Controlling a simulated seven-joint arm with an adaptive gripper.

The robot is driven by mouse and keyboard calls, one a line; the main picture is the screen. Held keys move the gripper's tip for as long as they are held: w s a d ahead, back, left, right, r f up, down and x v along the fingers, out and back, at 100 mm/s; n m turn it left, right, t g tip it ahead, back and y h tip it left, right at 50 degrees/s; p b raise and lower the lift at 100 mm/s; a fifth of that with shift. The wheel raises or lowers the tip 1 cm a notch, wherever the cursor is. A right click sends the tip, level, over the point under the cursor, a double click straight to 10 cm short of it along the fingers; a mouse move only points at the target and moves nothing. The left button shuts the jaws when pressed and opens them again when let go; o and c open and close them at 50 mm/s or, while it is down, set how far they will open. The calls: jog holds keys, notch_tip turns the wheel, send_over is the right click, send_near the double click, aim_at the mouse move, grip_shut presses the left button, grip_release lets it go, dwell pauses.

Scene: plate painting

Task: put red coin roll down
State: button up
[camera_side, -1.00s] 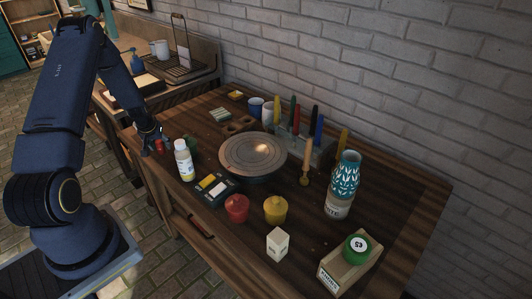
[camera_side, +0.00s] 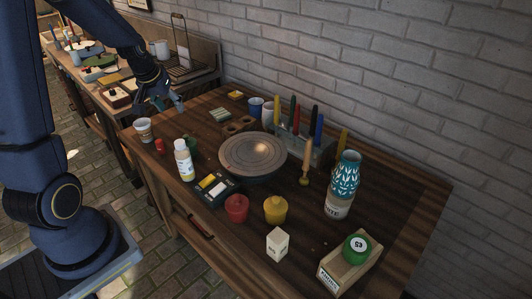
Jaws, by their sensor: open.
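A small red cylinder (camera_side: 160,146), which looks like the red coin roll, stands at the left end of the wooden table (camera_side: 395,205). It is apart from my gripper. My gripper (camera_side: 172,107) is open and appears empty, above the table's far left edge, up and right of the red roll. Its fingers are small and dark in this view.
A white cup (camera_side: 143,130) stands left of the red roll, and a white bottle (camera_side: 184,160) and a green item (camera_side: 190,143) stand to its right. A round plate (camera_side: 253,154) sits mid-table. Paint pots, a pen rack and a patterned vase (camera_side: 343,184) fill the rest.

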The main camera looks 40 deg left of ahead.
jog(key=s+d+r+m+t+h, duration=0.1)
jog(key=d+r+m, duration=0.1)
jog(key=d+r, duration=0.3)
jog(key=s+d+r+m, duration=0.1)
jog(key=d+r, duration=0.2)
jog(key=d, duration=0.5)
jog(key=s+d+r+m+h, duration=0.1)
jog(key=s+d+r+m, duration=0.3)
jog(key=s+d, duration=0.7)
jog(key=shift+s+d+r+t+h, duration=0.15)
jog(key=shift+s+d+t+h, duration=0.15)
jog(key=shift+s, duration=0.25)
